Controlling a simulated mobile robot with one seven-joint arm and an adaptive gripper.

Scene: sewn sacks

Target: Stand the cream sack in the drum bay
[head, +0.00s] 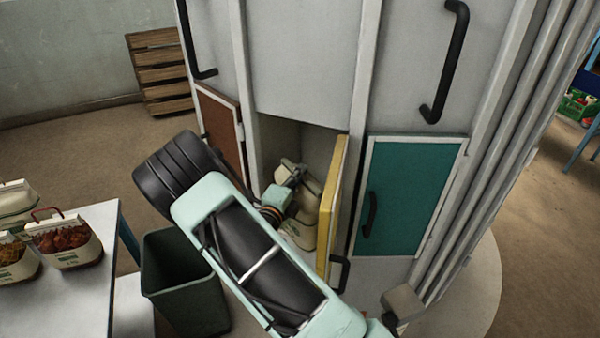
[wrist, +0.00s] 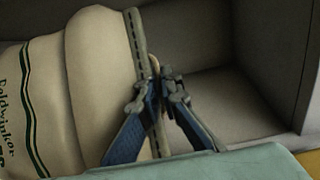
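The cream sack (head: 303,231), with a dark printed label, is inside the open bay (head: 315,142) of the grey drum (head: 305,60). It looks roughly upright, but my arm and the yellow door hide part of it and its base. In the wrist view the sack (wrist: 88,90) fills the left side, with its stitched top seam (wrist: 138,45) towards the bay's bare inner walls. My gripper (head: 294,180) reaches into the bay at the sack's top. In the wrist view my gripper's fingers (wrist: 160,92) are close together on either side of the seam, pinching it.
The yellow door (head: 334,205) stands open at the bay's right side. A teal door (head: 410,195) and a brown door (head: 220,130) are shut. A dark green bin (head: 186,285) stands below my arm. A white table (head: 85,285) with filled containers is at left.

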